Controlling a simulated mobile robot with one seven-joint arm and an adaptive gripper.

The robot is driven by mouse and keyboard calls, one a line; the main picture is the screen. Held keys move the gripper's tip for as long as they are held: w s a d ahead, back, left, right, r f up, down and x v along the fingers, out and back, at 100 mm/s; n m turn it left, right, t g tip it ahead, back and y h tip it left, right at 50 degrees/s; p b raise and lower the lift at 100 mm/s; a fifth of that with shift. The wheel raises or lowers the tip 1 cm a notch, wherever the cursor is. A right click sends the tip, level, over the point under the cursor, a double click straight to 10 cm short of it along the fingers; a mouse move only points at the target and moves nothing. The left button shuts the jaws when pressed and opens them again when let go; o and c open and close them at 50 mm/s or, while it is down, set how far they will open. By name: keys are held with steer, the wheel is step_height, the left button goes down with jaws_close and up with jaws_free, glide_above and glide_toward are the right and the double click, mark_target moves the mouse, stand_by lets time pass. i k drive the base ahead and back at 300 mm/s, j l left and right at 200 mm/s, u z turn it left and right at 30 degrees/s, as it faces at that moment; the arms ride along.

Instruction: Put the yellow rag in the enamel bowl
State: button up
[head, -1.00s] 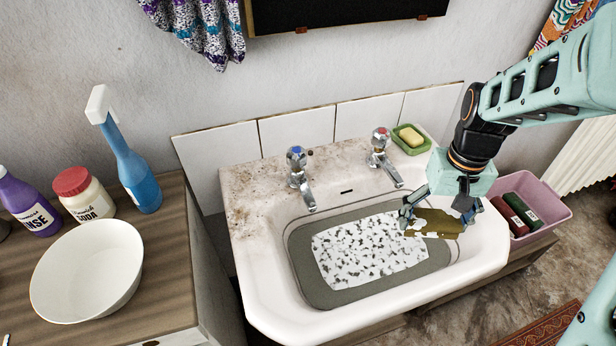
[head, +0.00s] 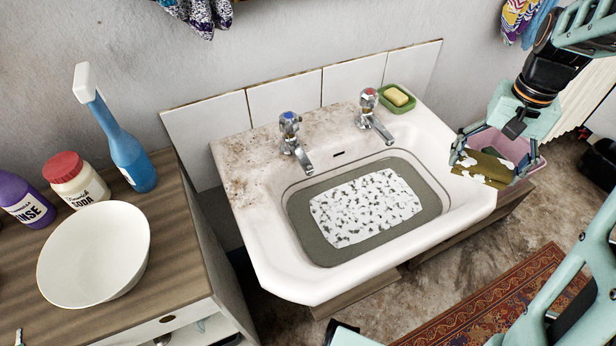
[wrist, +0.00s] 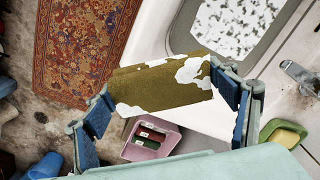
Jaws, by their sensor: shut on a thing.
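The yellow rag (head: 483,168), dull olive-yellow with white patches of what looks like suds, is gripped between the fingers of my gripper (head: 496,166). In the wrist view the rag (wrist: 160,85) stretches flat between the two blue-padded fingers of my gripper (wrist: 166,100). It is in the air off the sink's right end, in front of the pink tub in the head view. The white enamel bowl (head: 93,256) stands upright on the wooden cabinet at the far left, well away from my gripper. Its visible inside is empty.
The sink (head: 285,270) with suds and two taps (head: 290,140) lies between gripper and bowl. A blue spray bottle (head: 125,145), soda jar (head: 75,180) and purple bottle (head: 25,200) stand behind the bowl. A green soap dish (head: 398,99) sits at the sink's back right corner.

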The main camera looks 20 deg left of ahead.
mark_target(112, 263)
steer(key=k+j, duration=0.4)
steer(key=j, duration=0.15)
steer(key=k+j, duration=0.85)
steer(key=j, duration=0.25)
